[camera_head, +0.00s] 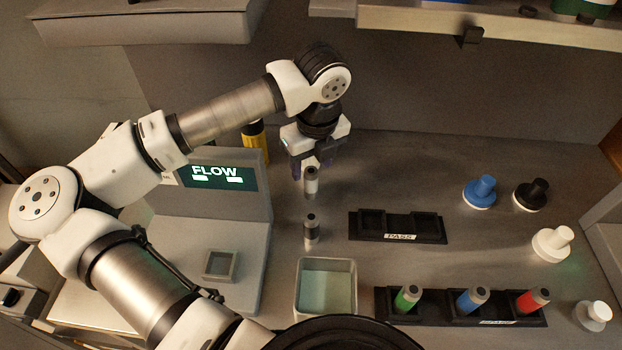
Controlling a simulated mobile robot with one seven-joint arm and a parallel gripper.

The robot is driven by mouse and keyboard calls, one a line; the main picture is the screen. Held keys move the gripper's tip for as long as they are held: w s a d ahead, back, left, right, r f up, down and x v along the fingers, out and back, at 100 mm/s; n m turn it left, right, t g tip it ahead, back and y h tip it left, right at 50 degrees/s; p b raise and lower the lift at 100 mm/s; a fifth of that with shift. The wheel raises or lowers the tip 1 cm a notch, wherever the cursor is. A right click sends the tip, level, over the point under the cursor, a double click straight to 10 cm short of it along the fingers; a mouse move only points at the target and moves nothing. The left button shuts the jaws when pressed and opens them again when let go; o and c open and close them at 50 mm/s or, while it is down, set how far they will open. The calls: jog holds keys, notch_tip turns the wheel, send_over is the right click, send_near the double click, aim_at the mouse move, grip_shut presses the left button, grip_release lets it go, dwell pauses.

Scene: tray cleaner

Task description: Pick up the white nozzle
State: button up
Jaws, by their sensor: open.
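A white nozzle-like piece (553,243), with a broad round base and a narrower stem, lies at the right of the worktop. A second whitish piece (594,315) of similar form is at the lower right; I cannot tell which one is meant. My gripper (316,168) is open and points down at the back centre, far left of both. A small cylinder with a white band (311,181) stands just below and in front of the fingers in the picture; whether they touch it I cannot tell.
Blue (481,192) and black (531,194) pieces stand at the right. A black PASS rack (398,238) looks empty. Another rack (455,308) holds green, blue and red-banded cylinders. A dark-banded cylinder (311,230), a square bin (326,288) and the FLOW device (215,205) are nearby.

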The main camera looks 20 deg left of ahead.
aim_at(311, 170)
jog(key=f, duration=0.1)
jog(key=f+p, duration=0.1)
jog(key=f, duration=0.2)
jog(key=shift+w+a+f+p, duration=0.15)
jog(key=shift+a+f+p, duration=0.1)
jog(key=shift+f+p, duration=0.15)
jog(key=c, duration=1.1)
jog(key=shift+r, duration=0.15)
